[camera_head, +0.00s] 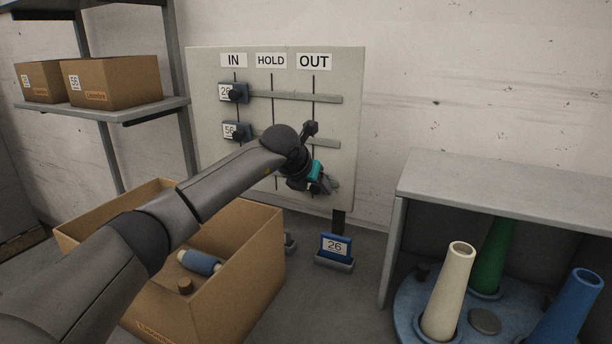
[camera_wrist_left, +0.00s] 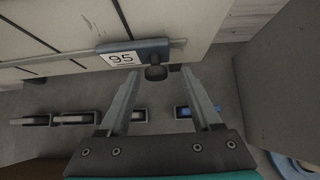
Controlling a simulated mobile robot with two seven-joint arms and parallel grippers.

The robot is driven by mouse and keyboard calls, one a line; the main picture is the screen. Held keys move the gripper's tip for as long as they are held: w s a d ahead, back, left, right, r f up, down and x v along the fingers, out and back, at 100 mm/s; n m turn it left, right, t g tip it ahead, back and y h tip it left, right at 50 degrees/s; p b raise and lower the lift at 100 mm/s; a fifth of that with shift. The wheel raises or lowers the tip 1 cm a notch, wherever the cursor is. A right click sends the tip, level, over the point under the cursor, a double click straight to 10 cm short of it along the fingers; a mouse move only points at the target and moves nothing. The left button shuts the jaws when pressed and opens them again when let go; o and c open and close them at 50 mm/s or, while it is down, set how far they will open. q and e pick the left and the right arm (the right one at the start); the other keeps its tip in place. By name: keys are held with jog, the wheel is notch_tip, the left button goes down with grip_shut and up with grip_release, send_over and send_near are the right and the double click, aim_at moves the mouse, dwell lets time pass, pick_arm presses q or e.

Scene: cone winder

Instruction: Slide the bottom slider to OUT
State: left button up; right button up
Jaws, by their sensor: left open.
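The grey board (camera_head: 276,60) carries IN, HOLD and OUT labels over three vertical lines. The bottom slider (camera_wrist_left: 121,55), a blue-grey block with a white "95" label and dark round knob (camera_wrist_left: 156,73), shows in the left wrist view. It sits at the line nearest the rail's right end, which looks like the OUT line. In the head view my left arm hides it. My left gripper (camera_head: 322,184) is at the board's lower right. Its open fingers stand on either side of the knob, with gaps visible; I cannot tell about contact.
The top slider (camera_head: 234,92) and middle slider (camera_head: 237,131) stand at IN. An open cardboard box (camera_head: 262,245) lies under my arm. A blue "26" card holder (camera_head: 335,248) stands below the board. A grey table (camera_head: 500,182) and several cones are at right.

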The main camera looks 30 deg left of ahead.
pick_arm(q)
jog(key=v, duration=1.4)
jog(key=shift+s+r+p, duration=0.25)
jog(key=shift+s+p, duration=0.05)
jog(key=shift+p, duration=0.1)
jog(key=shift+d, duration=0.15)
